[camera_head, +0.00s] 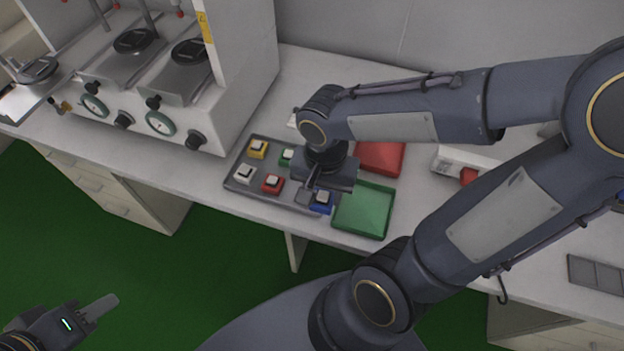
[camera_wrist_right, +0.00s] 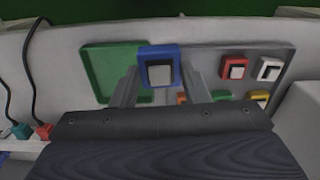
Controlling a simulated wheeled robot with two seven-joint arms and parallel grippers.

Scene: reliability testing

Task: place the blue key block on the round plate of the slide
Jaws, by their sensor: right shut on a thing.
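The blue key block (camera_head: 321,207) has a pale grey key on top. It sits at the front right corner of the grey key tray (camera_head: 232,183) in the head view. My right gripper (camera_head: 315,191) is over it and shut on it; in the right wrist view the blue key block (camera_wrist_right: 174,52) is between the two fingers (camera_wrist_right: 158,84). I cannot tell whether it is lifted clear. Dark round plates (camera_head: 38,70) sit on the slides of the white machine at the upper left; the leftmost slide sticks out furthest. My left gripper (camera_head: 95,309) is low at the left, empty, away from the bench.
The tray also holds yellow (camera_head: 258,148), white (camera_head: 245,174), red (camera_head: 272,184) and green (camera_head: 287,157) key blocks. A green bin (camera_head: 363,211) and a red bin (camera_head: 380,158) stand right of it. The white machine (camera_head: 240,90) has gauges and knobs in front.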

